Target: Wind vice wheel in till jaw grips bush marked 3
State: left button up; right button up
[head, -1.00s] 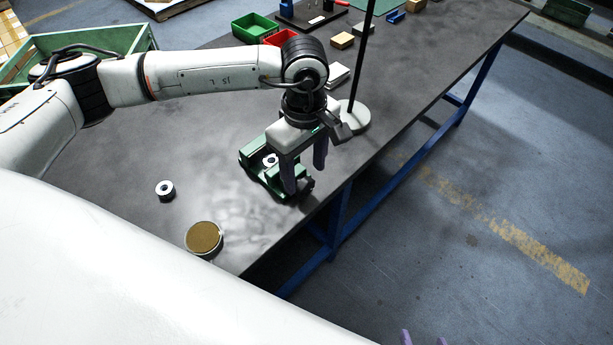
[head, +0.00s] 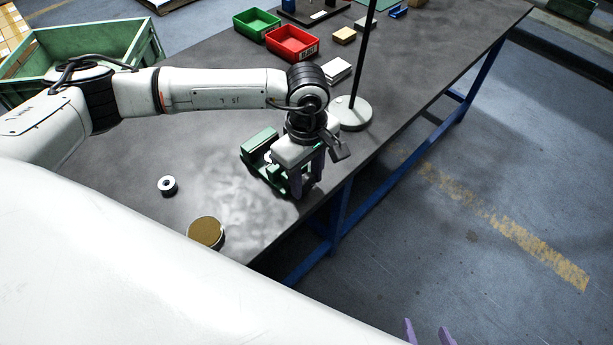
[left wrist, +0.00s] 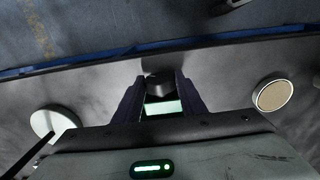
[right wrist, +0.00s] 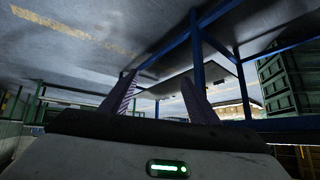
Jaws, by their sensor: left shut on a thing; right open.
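The green vice (head: 262,150) sits on the dark bench near its right-hand edge in the head view. My left gripper (head: 305,185) is over the vice's near end, pointing down. In the left wrist view its fingers (left wrist: 160,95) are shut on the dark vice wheel (left wrist: 159,86), with a bit of green vice behind it. The bush in the vice (head: 267,157) is mostly hidden by my gripper, and no mark on it can be read. Another grey bush (head: 168,186) stands loose on the bench to the left. My right gripper (head: 428,333) is open and empty, low beyond the bench edge.
A round tin with a brown top (head: 206,232) stands near the front edge. A lamp stand's round base (head: 352,113) is just behind the vice. Red (head: 292,43) and green (head: 257,24) bins and small blocks lie farther back.

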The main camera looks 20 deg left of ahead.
pick_arm(q)
jog(key=shift+w+d+f+g+y+b, duration=0.15)
jog(key=shift+w+g+y+b, duration=0.15)
jog(key=shift+g+b, duration=0.7)
jog(key=g+y+b, duration=0.1)
jog(key=g+b, duration=0.1)
jog(key=b, duration=0.2)
jog(key=shift+w+f+g, duration=0.1)
jog(key=shift+f+g, duration=0.05)
jog(key=shift+g, duration=0.15)
jog(key=shift+b, duration=0.6)
jog(key=shift+w+g+y+b, duration=0.1)
jog(key=shift+g+y+b, duration=0.2)
jog(key=shift+g+b, duration=0.25)
jog(key=shift+r+g, duration=0.2)
jog(key=shift+g, duration=0.15)
